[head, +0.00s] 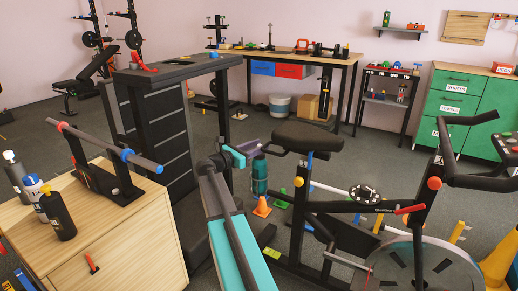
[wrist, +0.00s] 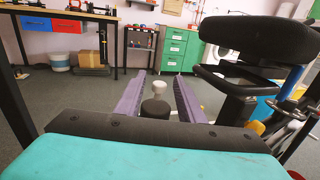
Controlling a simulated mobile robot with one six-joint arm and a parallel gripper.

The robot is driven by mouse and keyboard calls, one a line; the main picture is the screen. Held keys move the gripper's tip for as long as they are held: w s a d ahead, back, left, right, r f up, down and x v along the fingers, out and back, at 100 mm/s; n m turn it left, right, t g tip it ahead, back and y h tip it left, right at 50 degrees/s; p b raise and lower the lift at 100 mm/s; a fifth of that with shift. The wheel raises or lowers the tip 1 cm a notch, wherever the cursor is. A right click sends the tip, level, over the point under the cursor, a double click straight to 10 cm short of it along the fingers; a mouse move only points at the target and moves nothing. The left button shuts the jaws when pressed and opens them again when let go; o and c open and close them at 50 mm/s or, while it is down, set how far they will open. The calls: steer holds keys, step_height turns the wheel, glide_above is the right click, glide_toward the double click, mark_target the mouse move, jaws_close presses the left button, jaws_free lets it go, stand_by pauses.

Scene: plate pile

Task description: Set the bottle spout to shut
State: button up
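A teal bottle (head: 259,180) with a dark top stands beyond the end of my arm in the head view. My gripper (head: 249,147) is near its top, with its purple fingers partly hidden. In the wrist view, my gripper (wrist: 159,82) is open, its two purple fingers wide apart. A black round cap (wrist: 154,108) shows between the fingers, with a pale round piece (wrist: 159,87) just beyond it. The fingers look clear of the cap on both sides. I cannot tell whether the pale piece is the spout, nor whether the spout is open or shut.
An exercise bike with a black seat (head: 306,137) stands close to the right of my gripper. An orange cone (head: 262,207) is on the floor nearby. Several other bottles stand on a wooden cabinet (head: 120,240) at the left. A workbench (head: 285,57) is behind.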

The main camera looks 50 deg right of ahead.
steer(key=shift+d, duration=0.4)
jaws_close()
steer(key=shift+f, duration=0.1)
steer(key=shift+s+f+p, duration=0.1)
steer(key=shift+f+p, duration=0.65)
steer(key=shift+p, duration=0.05)
jaws_free()
